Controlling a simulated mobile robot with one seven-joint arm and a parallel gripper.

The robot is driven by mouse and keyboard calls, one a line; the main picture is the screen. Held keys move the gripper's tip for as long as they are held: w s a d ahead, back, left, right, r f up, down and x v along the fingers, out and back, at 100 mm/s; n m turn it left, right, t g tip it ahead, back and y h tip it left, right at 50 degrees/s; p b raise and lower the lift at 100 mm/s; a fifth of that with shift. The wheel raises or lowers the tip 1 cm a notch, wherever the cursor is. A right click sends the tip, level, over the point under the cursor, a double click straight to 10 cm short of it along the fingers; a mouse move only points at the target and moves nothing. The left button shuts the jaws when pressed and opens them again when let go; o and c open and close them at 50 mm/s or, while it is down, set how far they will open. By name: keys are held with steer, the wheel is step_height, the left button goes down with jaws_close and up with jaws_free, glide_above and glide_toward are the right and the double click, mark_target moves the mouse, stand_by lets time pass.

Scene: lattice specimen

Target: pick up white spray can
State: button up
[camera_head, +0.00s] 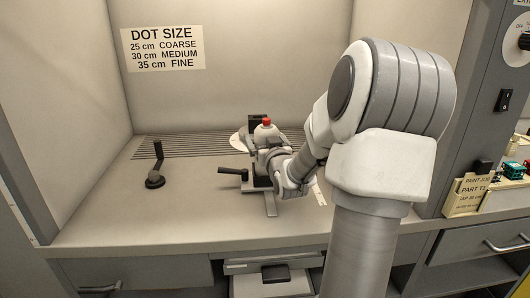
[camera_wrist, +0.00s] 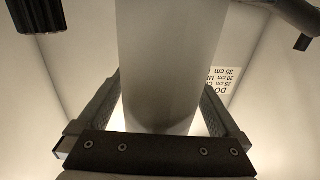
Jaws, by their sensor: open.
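The white spray can (camera_head: 266,132), with a red top, stands upright at the middle of the booth floor. My arm and gripper partly hide it in the head view. In the wrist view the pale body of the can (camera_wrist: 168,60) lies between the two fingers of my gripper (camera_wrist: 162,88). The fingers are open, one on each side of the can. Whether either finger touches it I cannot tell. The can's lower part is hidden in the head view.
A dark stand with a black handle (camera_head: 232,172) is close beside the can and gripper. A small black post on a round base (camera_head: 155,168) stands to the left. A slotted grille (camera_head: 185,145) runs along the back. The front left floor is clear.

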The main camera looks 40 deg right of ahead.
mark_target(266, 122)
steer(key=shift+c, duration=0.3)
steer(key=c, duration=1.2)
steer(key=shift+c, duration=0.2)
steer(key=r, duration=0.1)
steer(key=r+p, duration=0.1)
steer(key=r, duration=0.1)
steer(key=r+p, duration=0.1)
steer(key=r, duration=0.1)
steer(key=shift+s+d, duration=0.2)
steer(key=shift+s, duration=0.1)
steer(key=s+d+r+p, duration=0.3)
steer(key=s+d+r, duration=0.2)
steer(key=s, duration=0.4)
steer(key=shift+s+r, duration=0.4)
steer(key=shift+r, duration=0.1)
